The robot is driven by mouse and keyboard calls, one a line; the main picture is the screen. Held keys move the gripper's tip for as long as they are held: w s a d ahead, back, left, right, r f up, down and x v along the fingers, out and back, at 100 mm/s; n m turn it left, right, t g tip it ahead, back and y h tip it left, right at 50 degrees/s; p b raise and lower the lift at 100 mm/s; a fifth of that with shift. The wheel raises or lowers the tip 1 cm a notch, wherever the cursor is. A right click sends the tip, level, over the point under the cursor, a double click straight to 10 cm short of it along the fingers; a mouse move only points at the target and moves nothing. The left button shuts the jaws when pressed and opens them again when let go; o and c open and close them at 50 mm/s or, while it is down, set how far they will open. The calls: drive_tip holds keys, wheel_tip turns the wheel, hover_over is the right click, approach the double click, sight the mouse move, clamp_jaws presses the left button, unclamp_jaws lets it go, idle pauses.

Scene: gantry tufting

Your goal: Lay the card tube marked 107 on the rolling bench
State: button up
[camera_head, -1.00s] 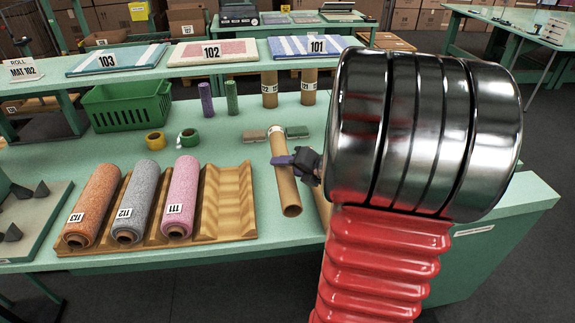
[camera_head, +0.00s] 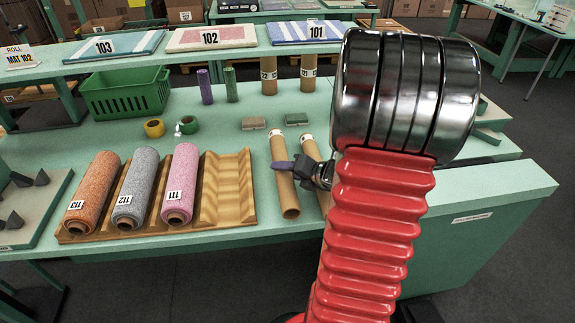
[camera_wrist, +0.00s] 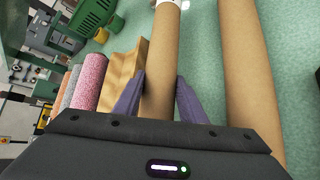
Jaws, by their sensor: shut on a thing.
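My gripper (camera_head: 298,173) is shut on a brown card tube (camera_head: 288,199), with its purple fingers on both sides of it in the wrist view (camera_wrist: 160,100). The tube's far end has a white label that I cannot read, so I cannot confirm 107. The held tube appears just above the green bench (camera_head: 225,120); the exact gap is unclear. A second card tube (camera_head: 310,149) lies just right of it, parallel and partly hidden by my gripper; it also shows in the wrist view (camera_wrist: 245,70).
Behind are a green basket (camera_head: 125,95), tape rolls (camera_head: 155,128), small blocks (camera_head: 253,123) and upright tubes (camera_head: 268,80). A shelf holds mats.

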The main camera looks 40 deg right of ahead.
drive_tip(key=shift+f, duration=0.45)
drive_tip(key=o, duration=1.2)
drive_tip(key=shift+s, duration=0.15)
drive_tip(key=v, duration=1.3)
drive_tip(key=shift+s+r, duration=0.15)
drive_tip(key=shift+s, duration=0.05)
drive_tip(key=shift+w, duration=0.1)
